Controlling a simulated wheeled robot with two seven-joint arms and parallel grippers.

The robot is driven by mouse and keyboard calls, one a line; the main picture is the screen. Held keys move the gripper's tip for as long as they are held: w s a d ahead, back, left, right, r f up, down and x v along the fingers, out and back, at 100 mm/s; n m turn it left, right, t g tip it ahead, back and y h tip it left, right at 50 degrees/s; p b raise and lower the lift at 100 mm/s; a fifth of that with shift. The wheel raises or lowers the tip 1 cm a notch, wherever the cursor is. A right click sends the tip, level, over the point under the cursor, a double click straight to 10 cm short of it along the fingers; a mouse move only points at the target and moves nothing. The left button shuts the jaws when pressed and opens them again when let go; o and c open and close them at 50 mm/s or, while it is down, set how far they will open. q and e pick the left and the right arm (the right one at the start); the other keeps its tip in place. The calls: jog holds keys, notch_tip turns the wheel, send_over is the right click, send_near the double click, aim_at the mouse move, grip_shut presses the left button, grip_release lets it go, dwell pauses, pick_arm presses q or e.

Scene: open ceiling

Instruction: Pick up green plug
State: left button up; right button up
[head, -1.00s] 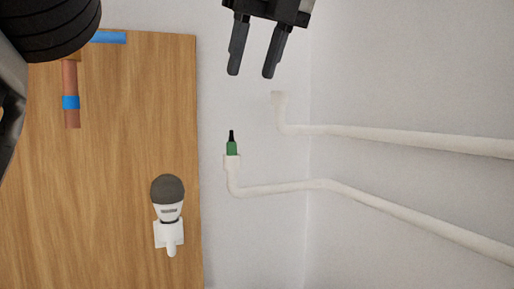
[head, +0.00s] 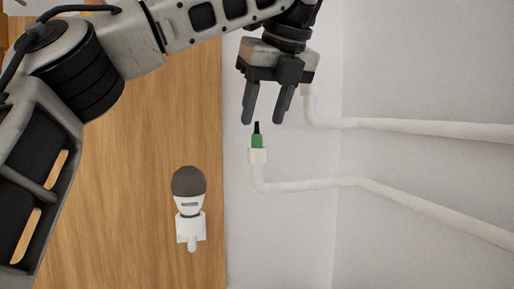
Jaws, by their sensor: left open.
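The green plug (head: 257,140) has a black tip and sits upright in the picture, at the end of a white pipe-like holder (head: 258,157). My left gripper (head: 262,120) is open, its two dark fingers pointing down the picture. The fingertips are around the level of the plug's black tip, one to each side of it in the picture. I cannot tell whether they differ from it in depth. Nothing is held between the fingers. My right gripper is not in view.
A wooden board (head: 130,200) fills the left side. A bulb-like object with a grey top and white base (head: 189,205) stands on it. Two white pipes run to the right, the upper one (head: 420,129) passing behind my gripper.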

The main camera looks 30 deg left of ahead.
aim_at(258, 130)
pick_arm(q)
jog(key=x, duration=0.4)
jog(key=shift+w+a+f, duration=0.1)
jog(key=shift+w+a, duration=0.15)
jog(key=shift+a, duration=0.05)
grip_shut()
